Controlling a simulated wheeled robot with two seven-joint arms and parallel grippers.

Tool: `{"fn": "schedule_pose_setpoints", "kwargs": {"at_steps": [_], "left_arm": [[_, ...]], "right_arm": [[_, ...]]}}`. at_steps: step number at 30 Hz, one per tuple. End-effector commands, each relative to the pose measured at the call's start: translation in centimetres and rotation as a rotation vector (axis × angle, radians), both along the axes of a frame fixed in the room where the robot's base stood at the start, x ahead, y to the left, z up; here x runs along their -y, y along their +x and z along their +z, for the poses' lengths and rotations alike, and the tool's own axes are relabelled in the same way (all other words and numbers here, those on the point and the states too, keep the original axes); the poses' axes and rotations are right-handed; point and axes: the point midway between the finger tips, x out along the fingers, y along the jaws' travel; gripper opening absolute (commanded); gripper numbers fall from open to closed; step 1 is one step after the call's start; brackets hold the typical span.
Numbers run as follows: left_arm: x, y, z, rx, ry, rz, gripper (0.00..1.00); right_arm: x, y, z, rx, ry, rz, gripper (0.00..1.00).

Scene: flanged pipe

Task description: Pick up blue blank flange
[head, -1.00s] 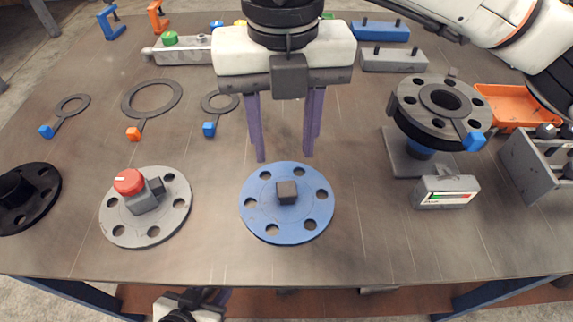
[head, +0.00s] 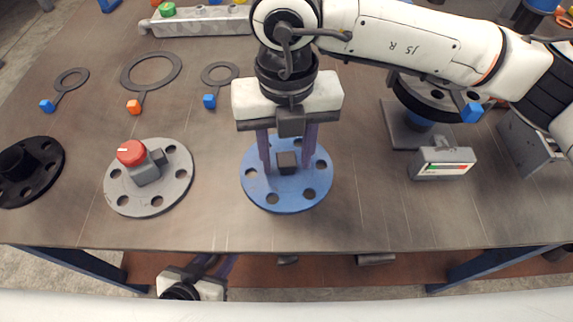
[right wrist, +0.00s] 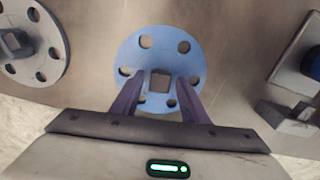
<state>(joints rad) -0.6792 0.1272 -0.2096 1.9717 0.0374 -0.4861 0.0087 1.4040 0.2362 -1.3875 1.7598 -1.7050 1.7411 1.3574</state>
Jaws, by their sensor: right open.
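The blue blank flange (head: 287,196) lies flat on the table near its front edge, a round disc with several bolt holes and a dark square knob (head: 287,162) at its centre. It also shows in the right wrist view (right wrist: 147,45), with the knob (right wrist: 159,81) between and just beyond the fingertips. My right gripper (head: 287,170) is open above the flange, its purple fingers on either side of the knob. I cannot tell whether the fingers touch the flange. My left gripper (head: 195,280) is low beyond the table's front edge, partly in view, its jaws unclear.
A grey flange (head: 127,201) with a red-topped part lies left of the blue one, and a black flange (head: 48,160) at far left. A grey labelled box (head: 442,163) and a pipe flange on a stand are at right. Gaskets with tags lie behind.

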Motion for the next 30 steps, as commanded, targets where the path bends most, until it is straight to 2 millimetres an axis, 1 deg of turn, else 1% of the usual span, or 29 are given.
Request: {"fn": "schedule_pose_setpoints", "kwargs": {"at_steps": [1,2,6,8,9,17,20,23,30], "left_arm": [[0.0,0.1,0.0,0.001,0.000,0.001,0.37],[0.0,0.0,0.0,0.000,0.001,0.001,0.37],[-0.1,0.0,0.0,0.000,0.001,0.001,0.37],[-0.1,0.0,0.0,-0.001,0.001,0.001,0.37],[-0.1,0.0,0.0,-0.001,0.001,0.001,0.37],[-0.1,-0.3,-0.2,-0.007,0.002,0.001,0.37],[-0.1,-0.4,-0.3,-0.009,0.002,0.001,0.37],[-0.1,-0.5,-0.3,-0.010,0.002,0.001,0.37],[-0.1,-0.5,-0.5,-0.011,0.003,0.000,0.37]], "right_arm": [[0.0,0.0,0.0,0.000,0.000,0.000,0.41],[0.0,0.0,0.0,0.000,0.000,0.000,0.37],[0.0,0.0,0.0,0.000,0.000,0.000,0.14],[0.0,0.0,0.0,0.000,0.000,0.000,0.04],[0.0,0.0,0.0,0.000,0.000,0.000,0.00],[0.0,0.1,0.2,0.002,0.001,0.000,0.00],[-0.1,0.1,0.6,0.004,0.003,0.000,0.00],[-0.1,0.1,1.7,0.005,0.003,0.000,0.00],[-0.1,0.2,6.4,0.006,0.003,-0.001,0.00]]}}
